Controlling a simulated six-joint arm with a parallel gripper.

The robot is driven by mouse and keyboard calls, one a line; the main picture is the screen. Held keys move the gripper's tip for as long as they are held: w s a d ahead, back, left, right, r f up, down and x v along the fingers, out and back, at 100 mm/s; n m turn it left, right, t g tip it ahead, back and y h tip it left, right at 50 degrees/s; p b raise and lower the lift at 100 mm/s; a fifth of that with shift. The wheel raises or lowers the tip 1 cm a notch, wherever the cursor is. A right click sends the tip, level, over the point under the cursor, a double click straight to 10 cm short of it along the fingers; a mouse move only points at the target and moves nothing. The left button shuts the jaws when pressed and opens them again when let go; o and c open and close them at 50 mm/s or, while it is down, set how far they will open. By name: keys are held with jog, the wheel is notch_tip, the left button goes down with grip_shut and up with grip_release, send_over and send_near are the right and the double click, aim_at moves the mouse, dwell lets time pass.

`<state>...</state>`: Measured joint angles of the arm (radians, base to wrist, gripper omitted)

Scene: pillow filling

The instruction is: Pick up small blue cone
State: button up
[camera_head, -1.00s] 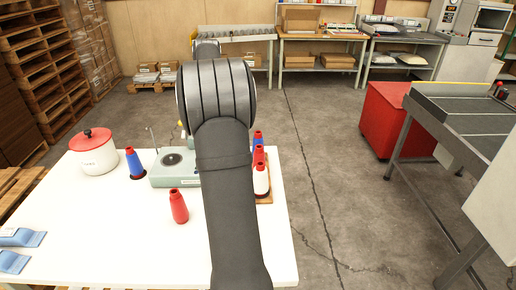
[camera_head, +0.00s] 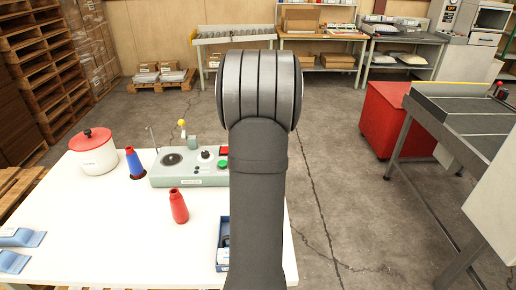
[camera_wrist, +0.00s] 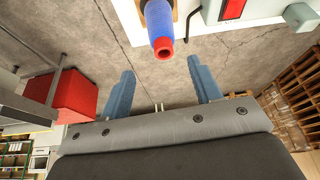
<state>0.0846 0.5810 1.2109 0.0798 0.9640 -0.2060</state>
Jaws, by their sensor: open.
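In the wrist view a blue cone (camera_wrist: 160,22) with a red tip shows at the top centre, its tip pointing towards my gripper (camera_wrist: 160,66). My two blue-grey fingers are spread apart with nothing between them, and the cone lies beyond the fingertips, roughly in line with the gap. In the head view my arm hides the gripper and this cone. Another blue cone (camera_head: 137,168) with a red tip stands upright on the white table (camera_head: 110,235), left of the machine. A red cone (camera_head: 179,207) stands nearer the front.
A green-grey machine (camera_head: 172,176) with buttons stands at the table's back; its red switch (camera_wrist: 233,9) shows in the wrist view. A white pot (camera_head: 95,155) with a red lid stands at the left. A blue bin (camera_head: 222,247) is partly hidden by my arm.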

jog(key=x, duration=0.9)
jog(key=shift+w+a+f, duration=0.1)
jog(key=shift+a, duration=0.2)
jog(key=c, duration=1.1)
